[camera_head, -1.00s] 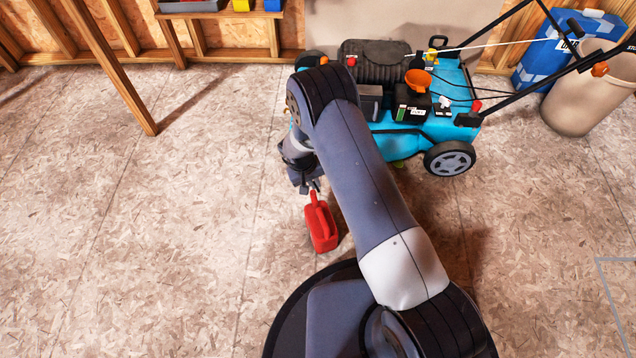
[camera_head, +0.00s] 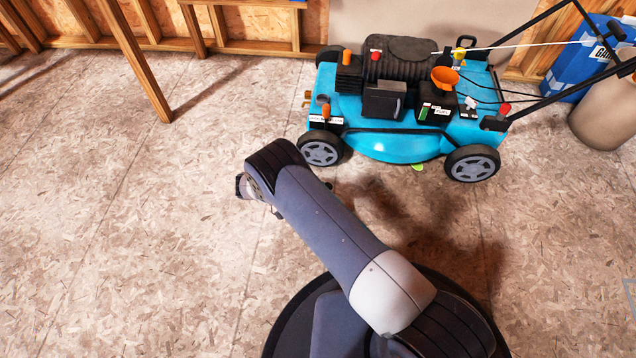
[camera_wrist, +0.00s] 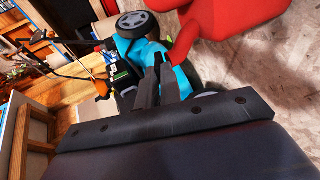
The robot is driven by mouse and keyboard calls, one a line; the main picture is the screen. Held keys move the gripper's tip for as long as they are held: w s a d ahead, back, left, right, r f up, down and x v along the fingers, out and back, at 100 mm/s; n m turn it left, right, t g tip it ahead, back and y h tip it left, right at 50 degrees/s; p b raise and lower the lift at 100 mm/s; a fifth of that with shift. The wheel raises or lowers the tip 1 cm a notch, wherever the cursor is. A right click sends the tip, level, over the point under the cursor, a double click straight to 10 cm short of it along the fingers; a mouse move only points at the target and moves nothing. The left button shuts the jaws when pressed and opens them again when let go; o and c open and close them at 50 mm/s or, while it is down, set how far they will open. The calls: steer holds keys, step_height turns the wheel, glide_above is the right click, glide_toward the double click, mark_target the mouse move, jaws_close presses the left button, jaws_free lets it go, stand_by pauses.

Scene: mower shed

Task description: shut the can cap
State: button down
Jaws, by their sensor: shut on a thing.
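The red can (camera_wrist: 235,25) shows in the wrist view at the top, just beyond my fingertips, cut off by the picture's upper edge. My gripper (camera_wrist: 163,68) is shut on a narrow red part of the can. The can is tilted in that view. I cannot make out its cap or whether it is open. In the head view the can and my fingers are hidden behind my arm.
A blue mower (camera_head: 400,145) with an orange funnel (camera_head: 445,78) stands beyond my arm. A beige bin (camera_head: 605,112) and a blue container (camera_head: 580,68) stand at the right. A wooden post (camera_head: 125,55) is at the left. The floor at left is clear.

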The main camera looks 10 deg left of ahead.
steer(key=shift+s+a+f+t+h, duration=0.15)
steer(key=shift+f+t+h, duration=0.3)
steer(key=shift+h, duration=0.5)
steer(key=shift+a+f+t+h, duration=0.1)
steer(key=shift+f+t+h, duration=0.15)
steer(key=shift+f+h, duration=0.55)
steer(key=shift+r+h, duration=0.1)
steer(key=shift+h, duration=0.25)
steer(key=c, duration=1.6)
jaws_free()
